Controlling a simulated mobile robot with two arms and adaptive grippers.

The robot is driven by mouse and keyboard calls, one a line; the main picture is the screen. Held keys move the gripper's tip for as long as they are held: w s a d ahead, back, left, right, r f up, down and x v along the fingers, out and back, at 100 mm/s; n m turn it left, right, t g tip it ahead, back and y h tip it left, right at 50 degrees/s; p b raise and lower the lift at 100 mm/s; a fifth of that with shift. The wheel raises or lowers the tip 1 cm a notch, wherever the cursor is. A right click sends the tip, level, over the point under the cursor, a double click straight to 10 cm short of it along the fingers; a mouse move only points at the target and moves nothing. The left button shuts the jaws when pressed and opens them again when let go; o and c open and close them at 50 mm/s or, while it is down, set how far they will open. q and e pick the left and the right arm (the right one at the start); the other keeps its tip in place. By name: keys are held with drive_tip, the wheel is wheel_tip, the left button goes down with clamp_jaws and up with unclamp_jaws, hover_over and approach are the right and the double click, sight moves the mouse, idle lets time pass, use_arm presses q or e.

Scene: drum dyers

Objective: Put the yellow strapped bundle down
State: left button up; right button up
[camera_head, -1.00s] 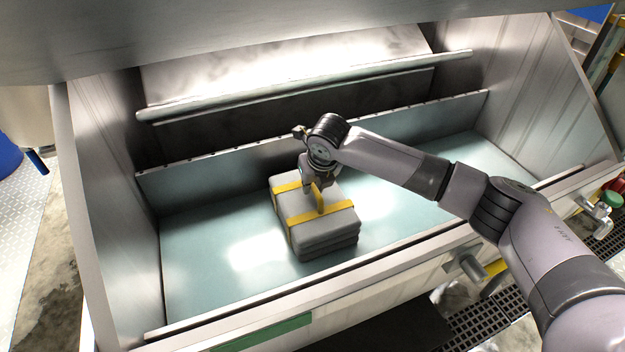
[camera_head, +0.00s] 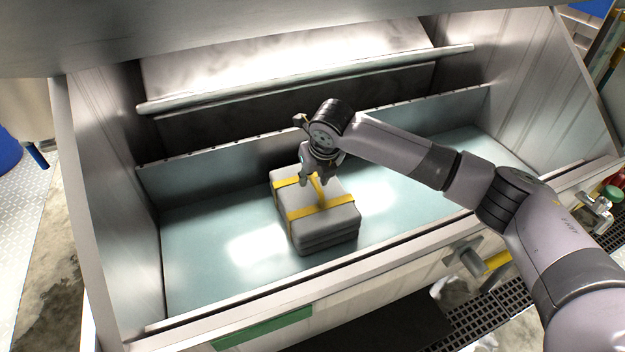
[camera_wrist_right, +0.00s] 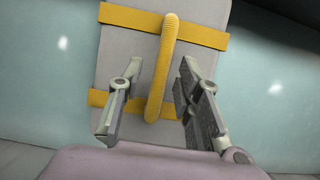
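The yellow strapped bundle (camera_head: 325,232), a stack of grey slabs with yellow straps and a yellow handle (camera_head: 320,192), rests flat on the pale blue trough floor. My right gripper (camera_head: 317,182) is just above the bundle. In the right wrist view the right gripper (camera_wrist_right: 160,75) is open, with one finger on each side of the handle (camera_wrist_right: 168,45) and gaps between them. The bundle (camera_wrist_right: 130,50) lies below the fingers in that view. My left gripper is not in view.
The metal trough (camera_head: 210,270) has side walls, a raised front rim (camera_head: 400,243) and a ledge at the back. A round bar (camera_head: 300,80) crosses above the back. The floor left and right of the bundle is clear.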

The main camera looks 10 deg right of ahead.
drive_tip(key=b+v, duration=0.1)
drive_tip(key=v, duration=0.9)
drive_tip(key=shift+s, duration=0.1)
